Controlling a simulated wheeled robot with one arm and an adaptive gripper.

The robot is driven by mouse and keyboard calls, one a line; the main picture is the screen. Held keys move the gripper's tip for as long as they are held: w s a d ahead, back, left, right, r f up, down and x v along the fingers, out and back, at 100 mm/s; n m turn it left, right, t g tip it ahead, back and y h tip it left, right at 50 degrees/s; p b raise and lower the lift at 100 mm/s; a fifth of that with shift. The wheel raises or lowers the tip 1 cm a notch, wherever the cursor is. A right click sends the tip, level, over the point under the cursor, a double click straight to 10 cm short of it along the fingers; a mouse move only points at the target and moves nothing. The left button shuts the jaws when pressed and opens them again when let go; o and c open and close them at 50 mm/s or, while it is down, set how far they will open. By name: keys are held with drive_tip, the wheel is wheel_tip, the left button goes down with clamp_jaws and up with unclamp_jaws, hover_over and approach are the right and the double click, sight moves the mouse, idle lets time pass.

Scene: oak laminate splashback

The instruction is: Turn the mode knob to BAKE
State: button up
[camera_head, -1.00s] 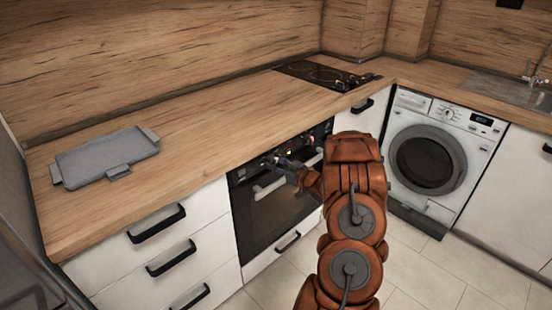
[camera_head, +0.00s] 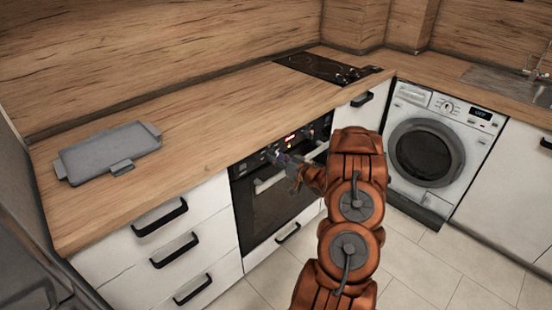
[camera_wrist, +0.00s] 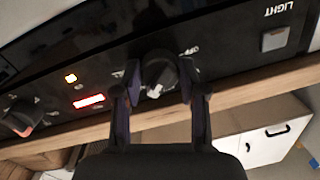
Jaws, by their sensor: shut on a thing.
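The oven (camera_head: 265,205) is built in under the counter, with a black control panel along its top. In the wrist view my gripper (camera_wrist: 160,82) has its fingers on either side of a round black knob (camera_wrist: 160,70) and is shut on it. The knob has a pale mark on its face, and "OFF" is printed just right of it. A BAKE label is not legible. In the head view my gripper (camera_head: 279,160) is at the panel and hides the knob.
The oven handle (camera_head: 268,183) is just below my gripper. A grey tray (camera_head: 95,155) lies on the counter.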

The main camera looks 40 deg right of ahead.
drive_tip(key=shift+f, duration=0.1)
drive_tip(key=o, duration=1.1)
drive_tip(key=shift+o, duration=0.2)
drive_tip(key=s, duration=1.2)
drive_tip(key=shift+d+r, duration=0.3)
